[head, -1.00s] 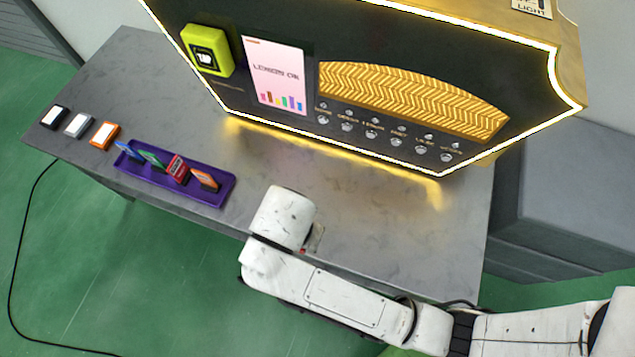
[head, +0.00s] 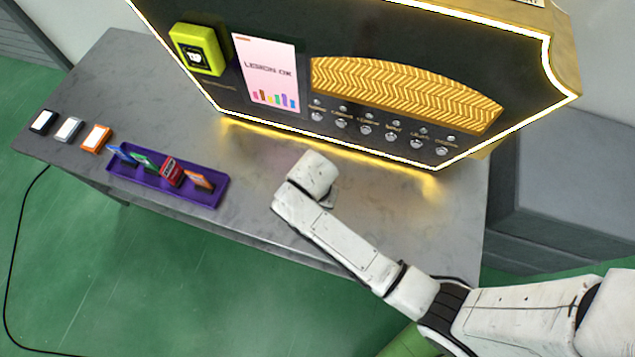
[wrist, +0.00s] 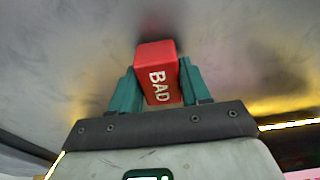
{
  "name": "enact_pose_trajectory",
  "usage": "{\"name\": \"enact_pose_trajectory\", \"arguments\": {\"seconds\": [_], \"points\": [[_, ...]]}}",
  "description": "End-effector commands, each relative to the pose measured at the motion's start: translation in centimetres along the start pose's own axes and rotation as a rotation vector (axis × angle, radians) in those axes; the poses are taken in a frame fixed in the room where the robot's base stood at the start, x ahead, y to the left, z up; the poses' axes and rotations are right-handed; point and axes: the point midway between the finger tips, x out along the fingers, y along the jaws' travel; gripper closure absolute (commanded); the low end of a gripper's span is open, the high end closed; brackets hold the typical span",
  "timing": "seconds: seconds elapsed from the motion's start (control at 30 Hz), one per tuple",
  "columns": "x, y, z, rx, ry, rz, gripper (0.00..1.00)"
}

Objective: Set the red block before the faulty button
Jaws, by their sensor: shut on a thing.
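My gripper (wrist: 155,88) is shut on a red block (wrist: 158,75) marked BAD, held between its teal fingers over the grey counter. I cannot tell whether the block touches the counter. In the head view my white arm hides the block, and its end is over the counter in front of the machine. The dark vending machine (head: 270,125) has a row of several round buttons (head: 366,130) low on its front, each with a small light above. I cannot tell from their look which button is faulty.
A purple tray (head: 215,198) with several coloured cards stands left on the counter (head: 250,215). White-topped black, grey and orange blocks (head: 96,138) sit at the far left. The machine carries a yellow-green reader (head: 200,50) and a pink screen (head: 267,75). The counter right of my arm is clear.

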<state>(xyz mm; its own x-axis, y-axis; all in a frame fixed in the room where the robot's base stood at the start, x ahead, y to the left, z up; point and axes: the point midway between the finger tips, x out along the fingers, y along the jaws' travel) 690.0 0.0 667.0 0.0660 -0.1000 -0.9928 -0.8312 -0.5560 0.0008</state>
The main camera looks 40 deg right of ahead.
Motion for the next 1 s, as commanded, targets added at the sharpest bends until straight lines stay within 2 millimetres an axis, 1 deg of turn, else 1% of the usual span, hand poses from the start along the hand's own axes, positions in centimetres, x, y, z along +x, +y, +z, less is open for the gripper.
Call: {"name": "enact_pose_trajectory", "arguments": {"seconds": [0.03,0.1,0.47,0.5,0.73,0.77,1.0], "points": [[0.58,0.02,0.07,0.000,0.000,0.001,0.84],[0.89,0.01,0.11,0.000,0.001,0.000,0.84],[1.21,0.00,0.17,0.001,0.001,-0.001,0.84],[1.20,0.00,0.16,0.001,0.001,-0.001,0.52],[1.16,0.00,0.16,0.001,0.000,-0.001,0.30],[1.16,0.00,0.16,0.001,0.000,-0.001,0.28],[1.03,0.00,0.15,0.001,0.001,-0.001,0.28]]}}
